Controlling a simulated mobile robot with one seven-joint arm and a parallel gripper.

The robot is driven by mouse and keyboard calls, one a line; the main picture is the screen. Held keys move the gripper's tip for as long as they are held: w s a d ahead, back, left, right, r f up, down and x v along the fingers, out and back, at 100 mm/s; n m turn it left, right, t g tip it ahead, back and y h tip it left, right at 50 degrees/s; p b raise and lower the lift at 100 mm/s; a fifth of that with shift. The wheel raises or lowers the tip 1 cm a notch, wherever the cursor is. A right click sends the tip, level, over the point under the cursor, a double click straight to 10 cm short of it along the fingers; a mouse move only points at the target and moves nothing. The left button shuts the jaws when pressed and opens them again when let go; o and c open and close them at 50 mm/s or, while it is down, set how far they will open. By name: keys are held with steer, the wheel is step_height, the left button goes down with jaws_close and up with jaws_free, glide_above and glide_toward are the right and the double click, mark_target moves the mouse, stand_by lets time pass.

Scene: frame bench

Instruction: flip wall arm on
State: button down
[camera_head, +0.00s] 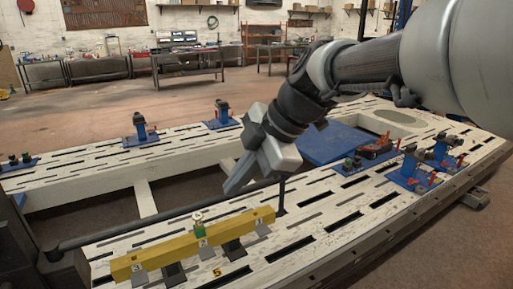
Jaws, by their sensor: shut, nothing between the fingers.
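My gripper (232,188) is shut and empty. It points down and left above the near side of the frame bench (330,212), and its fingertips look apart from everything. A yellow bar (165,255) lies along the near left part of the bench, below and in front of my gripper. Grey numbered tabs hang from the bar's front, and a small green piece with a pale top (198,225) stands at its middle. I cannot tell which part is the wall arm or how it is set.
Blue-based clamps (140,130) stand along the far rail, with several more (440,155) at the right. A blue plate (325,143) and a red-orange tool (375,148) lie behind my gripper. A dark rod (150,226) runs behind the yellow bar. Workbenches line the back wall.

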mark_target(208, 201)
steer(key=x, duration=0.4)
steer(key=w+x, duration=0.1)
steer(key=x, duration=0.2)
steer(key=w+x, duration=0.1)
steer(key=x, duration=0.3)
steer(key=shift+w+a+r, duration=0.1)
steer(key=shift+a, duration=0.4)
steer(key=shift+w+a, duration=0.2)
steer(key=shift+w, duration=0.2)
steer(key=shift+w, duration=0.1)
